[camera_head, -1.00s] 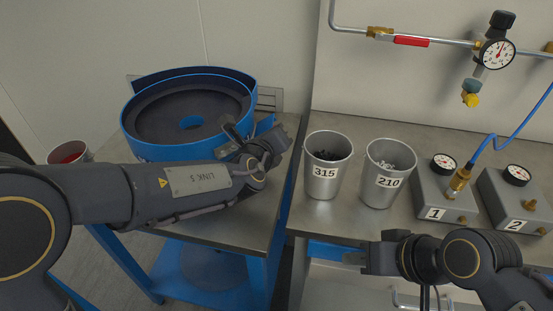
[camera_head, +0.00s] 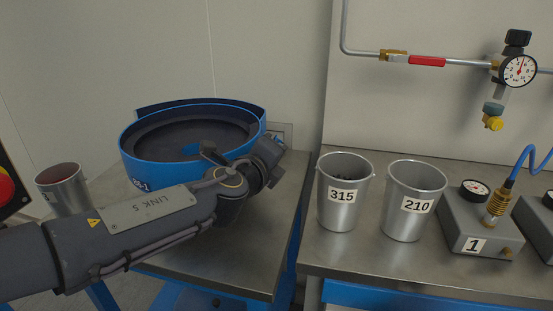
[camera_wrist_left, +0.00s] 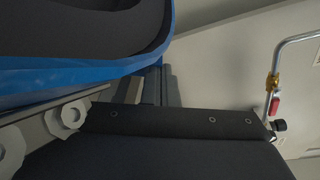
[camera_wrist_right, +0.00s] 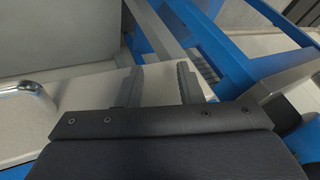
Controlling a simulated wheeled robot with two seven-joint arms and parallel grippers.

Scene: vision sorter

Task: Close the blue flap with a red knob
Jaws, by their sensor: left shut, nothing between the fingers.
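The blue bowl feeder (camera_head: 150,172) stands on the left metal table; its open dark bowl faces up. I cannot make out a blue flap or its red knob in any view; my left arm covers part of the feeder's right side. My left gripper (camera_head: 272,152) is at the feeder's right side, its fingertips not clear there. In the left wrist view its fingers (camera_wrist_left: 152,80) are together and empty, close to the blue feeder wall (camera_wrist_left: 90,82). My right gripper (camera_wrist_right: 157,75) shows only in its wrist view, its fingers apart and empty.
Metal cups labelled 315 (camera_head: 338,215) and 210 (camera_head: 404,225) stand on the right bench, beside a grey gauge box (camera_head: 480,222) marked 1. A cup (camera_head: 62,190) with red inside is at the left. A red button (camera_head: 5,188) shows at the left edge.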

